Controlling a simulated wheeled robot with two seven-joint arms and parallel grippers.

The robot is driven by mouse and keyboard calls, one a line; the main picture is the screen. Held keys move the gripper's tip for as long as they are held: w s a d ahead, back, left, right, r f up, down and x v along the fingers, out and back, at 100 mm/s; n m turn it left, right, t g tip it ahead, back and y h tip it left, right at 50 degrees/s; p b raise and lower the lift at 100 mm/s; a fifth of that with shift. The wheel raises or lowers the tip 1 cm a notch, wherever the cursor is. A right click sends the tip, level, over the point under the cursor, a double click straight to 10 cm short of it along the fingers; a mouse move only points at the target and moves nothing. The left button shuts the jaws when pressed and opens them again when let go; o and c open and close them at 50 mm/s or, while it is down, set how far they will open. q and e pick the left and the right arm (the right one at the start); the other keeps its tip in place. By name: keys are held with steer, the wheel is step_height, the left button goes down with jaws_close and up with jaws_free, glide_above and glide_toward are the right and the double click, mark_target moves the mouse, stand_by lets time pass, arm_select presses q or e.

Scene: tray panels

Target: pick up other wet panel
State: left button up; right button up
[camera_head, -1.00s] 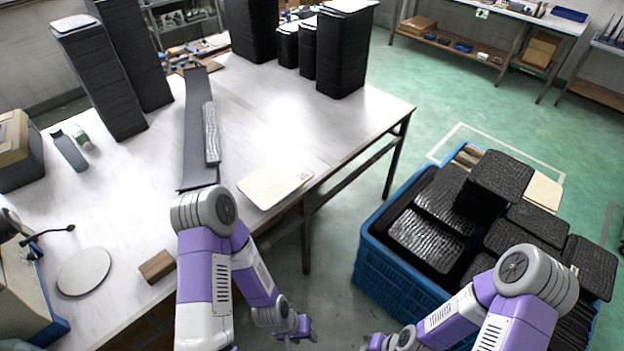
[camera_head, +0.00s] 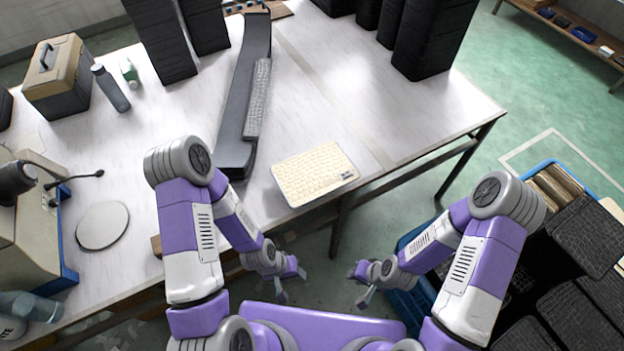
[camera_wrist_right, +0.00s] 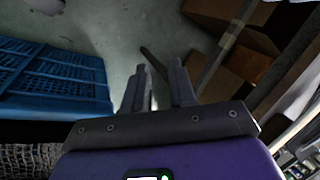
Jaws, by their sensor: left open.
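My left gripper (camera_head: 291,284) is open and empty, below the cream panel and in front of the table edge. My right gripper (camera_head: 359,286) is open and empty, just left of the crate. In the right wrist view its two fingers (camera_wrist_right: 160,85) stand apart with nothing between them, and the blue crate (camera_wrist_right: 55,80) is at left.
The white table (camera_head: 400,110) carries tall dark stacks (camera_head: 435,38) at the back, a long dark strip device (camera_head: 240,110), a toolbox (camera_head: 65,75), a bottle (camera_head: 110,88) and a round disc (camera_head: 102,226). Cardboard boxes (camera_wrist_right: 240,70) show in the right wrist view. Green floor lies right of the table.

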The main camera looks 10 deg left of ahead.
steer(key=w+a+r+m+t+y+b, duration=0.2)
steer(key=w+a+t, duration=0.1)
steer(key=w, duration=0.4)
steer(key=w+a+r+m+t+y+b, duration=0.2)
steer(key=w+a+m+t, duration=0.1)
steer(key=w+t, duration=0.2)
steer(key=w+a+r+m+t+y+b, duration=0.2)
steer(key=w+a+r+t+b, duration=0.1)
steer(key=w, duration=0.6)
steer(key=shift+w+a+m+t, duration=0.3)
steer(key=shift+a+t, duration=0.25)
steer(key=shift+t, duration=0.45)
steer(key=shift+b+x, duration=0.45)
steer(key=shift+x, duration=0.4)
steer(key=shift+r, duration=0.15)
jaws_close()
